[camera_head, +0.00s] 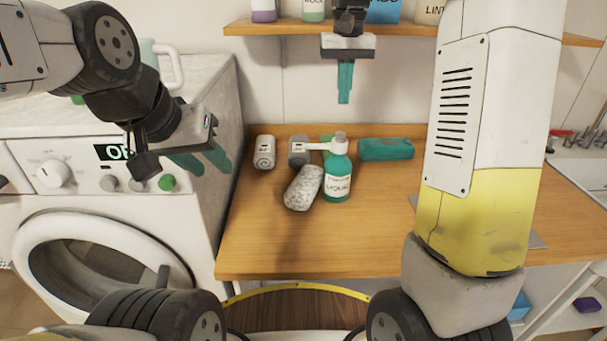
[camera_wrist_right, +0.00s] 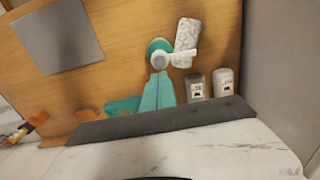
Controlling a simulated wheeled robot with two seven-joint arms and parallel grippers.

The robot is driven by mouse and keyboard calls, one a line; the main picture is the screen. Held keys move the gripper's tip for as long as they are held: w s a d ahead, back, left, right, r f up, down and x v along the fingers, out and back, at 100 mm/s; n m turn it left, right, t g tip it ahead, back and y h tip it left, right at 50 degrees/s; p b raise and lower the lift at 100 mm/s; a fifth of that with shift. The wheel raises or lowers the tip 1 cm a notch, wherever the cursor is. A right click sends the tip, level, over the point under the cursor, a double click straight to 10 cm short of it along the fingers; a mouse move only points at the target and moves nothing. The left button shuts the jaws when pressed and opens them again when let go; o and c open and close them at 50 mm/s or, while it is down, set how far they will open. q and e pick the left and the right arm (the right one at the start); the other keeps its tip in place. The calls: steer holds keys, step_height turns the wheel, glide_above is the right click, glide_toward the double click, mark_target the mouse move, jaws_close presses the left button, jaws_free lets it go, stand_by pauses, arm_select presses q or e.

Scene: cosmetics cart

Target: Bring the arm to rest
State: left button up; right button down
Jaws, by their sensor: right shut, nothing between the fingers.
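My right gripper (camera_head: 345,97) hangs above the back of the wooden counter, its teal fingers pressed together with nothing between them. The closed fingers also show in the right wrist view (camera_wrist_right: 158,90). My left gripper (camera_head: 203,160) is in front of the washing machine's right side, its teal fingers apart and empty. Neither gripper touches anything on the counter.
The counter (camera_head: 270,240) holds a teal pump bottle (camera_head: 337,178), a speckled grey roll (camera_head: 303,187), two small containers (camera_head: 265,152) (camera_head: 298,150) and a teal pouch (camera_head: 386,149). A shelf (camera_head: 270,28) runs above; a washing machine (camera_head: 110,215) stands left.

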steer(key=s+d+f+t, duration=0.1)
steer(key=s+t, duration=0.1)
steer(key=s, duration=0.6)
steer(key=s+f+t+y, duration=0.1)
steer(key=s+t, duration=0.1)
steer(key=s, duration=0.6)
steer(key=s+d+f+t+y, duration=0.1)
steer(key=s+t, duration=0.1)
steer(key=s, duration=0.6)
steer(key=shift+d+f+n, duration=0.25)
steer(key=shift+d+n, duration=0.05)
steer(key=shift+d, duration=0.05)
steer(key=shift+a, duration=0.1)
